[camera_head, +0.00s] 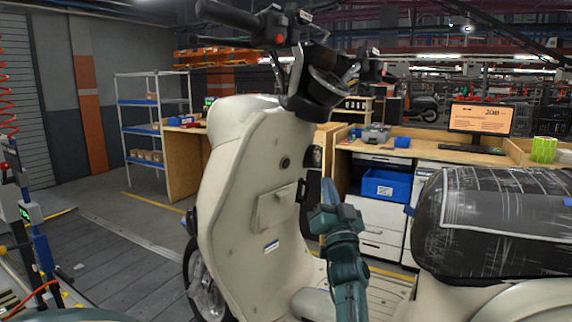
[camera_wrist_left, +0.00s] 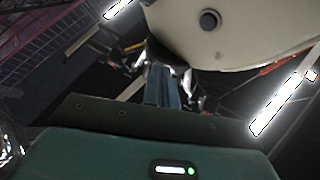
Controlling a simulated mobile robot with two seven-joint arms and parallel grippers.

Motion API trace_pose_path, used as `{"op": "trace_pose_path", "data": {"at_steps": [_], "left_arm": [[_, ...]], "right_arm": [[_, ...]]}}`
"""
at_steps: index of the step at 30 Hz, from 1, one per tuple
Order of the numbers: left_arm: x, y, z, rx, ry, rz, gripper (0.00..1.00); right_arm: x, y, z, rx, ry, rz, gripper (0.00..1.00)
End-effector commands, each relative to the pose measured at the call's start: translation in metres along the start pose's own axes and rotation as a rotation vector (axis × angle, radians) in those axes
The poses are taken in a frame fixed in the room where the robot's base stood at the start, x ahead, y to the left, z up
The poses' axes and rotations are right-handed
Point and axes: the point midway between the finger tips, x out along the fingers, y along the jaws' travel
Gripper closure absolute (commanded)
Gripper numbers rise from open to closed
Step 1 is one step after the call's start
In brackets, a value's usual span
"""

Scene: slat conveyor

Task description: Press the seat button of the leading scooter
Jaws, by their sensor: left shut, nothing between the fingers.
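A cream scooter (camera_head: 240,190) stands upright in the middle of the head view, with dark handlebars at the top. A small round dark button (camera_head: 285,162) sits on its inner leg shield, above a closed glovebox flap. A round dark button also shows on a cream panel in the left wrist view (camera_wrist_left: 209,19). My left gripper (camera_head: 329,190) is shut and empty, its blue fingers pointing up, to the right of and lower than the button in the picture. In the left wrist view, the fingers (camera_wrist_left: 160,85) look apart from the button. My right gripper is not in view.
A black seat in scratched clear wrapping (camera_head: 490,222) fills the right side. Behind are a workbench with a monitor (camera_head: 480,118), a blue bin (camera_head: 387,186) and a shelf rack (camera_head: 150,130). Grey floor (camera_head: 110,260) is open at the left.

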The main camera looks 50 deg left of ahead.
Motion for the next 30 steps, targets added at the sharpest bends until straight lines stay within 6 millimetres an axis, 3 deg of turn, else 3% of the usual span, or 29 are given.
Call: {"op": "trace_pose_path", "data": {"at_steps": [10,24,30], "left_arm": [[0.006,-0.004,0.004,0.002,0.001,-0.001,1.00],[0.050,-0.036,0.035,0.003,0.002,0.000,1.00],[0.059,-0.043,0.043,0.001,0.001,0.000,1.00]], "right_arm": [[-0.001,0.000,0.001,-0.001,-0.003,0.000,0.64],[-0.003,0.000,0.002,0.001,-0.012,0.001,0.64],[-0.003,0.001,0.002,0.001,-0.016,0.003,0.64]]}}
